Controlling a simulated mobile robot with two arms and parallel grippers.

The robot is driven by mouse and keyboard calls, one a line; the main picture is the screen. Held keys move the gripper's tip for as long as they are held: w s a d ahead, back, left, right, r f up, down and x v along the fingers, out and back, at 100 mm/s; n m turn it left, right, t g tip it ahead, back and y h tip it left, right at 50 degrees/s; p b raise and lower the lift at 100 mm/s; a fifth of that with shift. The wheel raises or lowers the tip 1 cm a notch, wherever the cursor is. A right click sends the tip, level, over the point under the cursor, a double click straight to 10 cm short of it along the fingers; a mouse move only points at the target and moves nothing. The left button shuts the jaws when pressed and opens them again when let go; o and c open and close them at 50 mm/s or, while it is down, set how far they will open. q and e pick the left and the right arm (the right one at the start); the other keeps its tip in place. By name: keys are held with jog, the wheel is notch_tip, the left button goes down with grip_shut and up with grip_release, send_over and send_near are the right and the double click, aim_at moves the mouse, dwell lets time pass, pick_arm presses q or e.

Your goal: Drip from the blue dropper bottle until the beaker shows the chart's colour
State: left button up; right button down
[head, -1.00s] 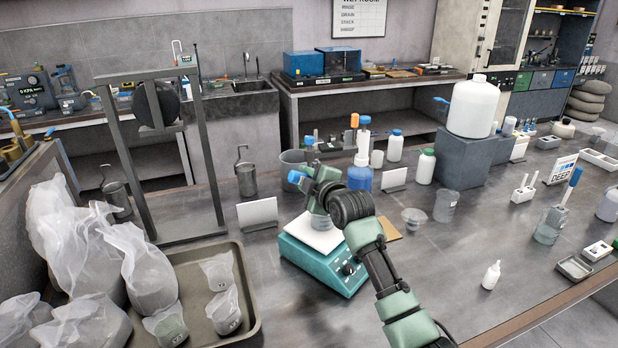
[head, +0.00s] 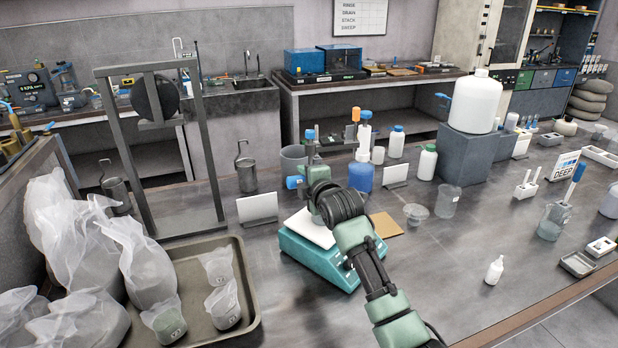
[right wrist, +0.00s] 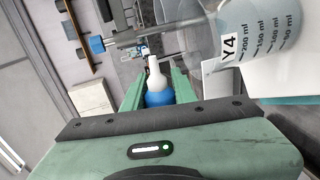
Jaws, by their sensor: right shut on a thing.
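My right gripper (right wrist: 158,90) is shut on the blue dropper bottle (right wrist: 158,98), whose white nozzle points away from the palm. In the head view the gripper is mostly hidden behind my wrist, above the teal stirrer plate (head: 318,262). The beaker (right wrist: 262,35), labelled Y4 with volume marks, stands close beside the nozzle in the right wrist view. Its contents look pale, greyish blue. The beaker is mostly hidden by my wrist in the head view. A card reading DEEP (head: 563,166), with blue on it, stands at the right. My left gripper is out of view.
A stand with a blue knob (head: 294,182) rises by the plate. A blue bottle (head: 361,177), a green-capped bottle (head: 426,165) and a clear cup (head: 447,200) stand behind and right. A tray (head: 250,305) of bagged samples is at left. A small white bottle (head: 494,271) stands at front right.

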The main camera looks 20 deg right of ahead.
jog(key=r+m+y+p, duration=0.1)
jog(key=m, duration=0.1)
jog(key=r+m+p, duration=0.1)
jog(key=m, duration=0.1)
jog(key=shift+d+y+p, duration=0.15)
jog(key=shift+y+p, duration=0.2)
jog(key=shift+y, duration=0.05)
dwell(0.4)
jog(key=shift+f, duration=0.1)
dwell(0.5)
